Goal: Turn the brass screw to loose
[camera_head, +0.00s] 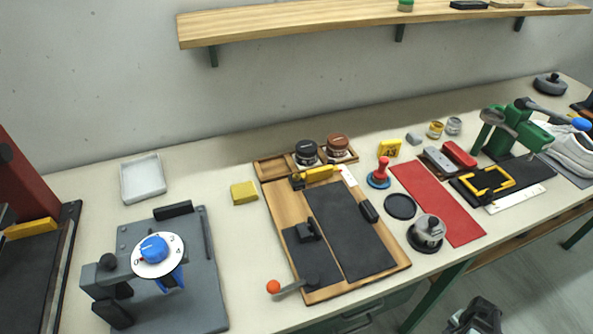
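I cannot make out a brass screw for certain. At the left front, a grey fixture (205,300) carries a white dial disc with small marks (172,256) and a blue knob with a red mark (154,248). On the wooden board (278,200), a yellow-handled tool (320,174) lies near the top edge, with small dark and yellow parts at its left end. A dark grey mechanism (476,317), apparently my gripper, shows at the bottom edge in front of the bench, partly cut off. It is away from everything on the bench, and its fingers cannot be made out.
A lever with an orange ball (273,287) stands at the board's front left. Red-handled stamp (382,172), grey-knobbed weight (428,231), red mat (440,205) and green press (515,130) crowd the right. A shelf (300,22) hangs above. Bench around the white tray (143,179) is clear.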

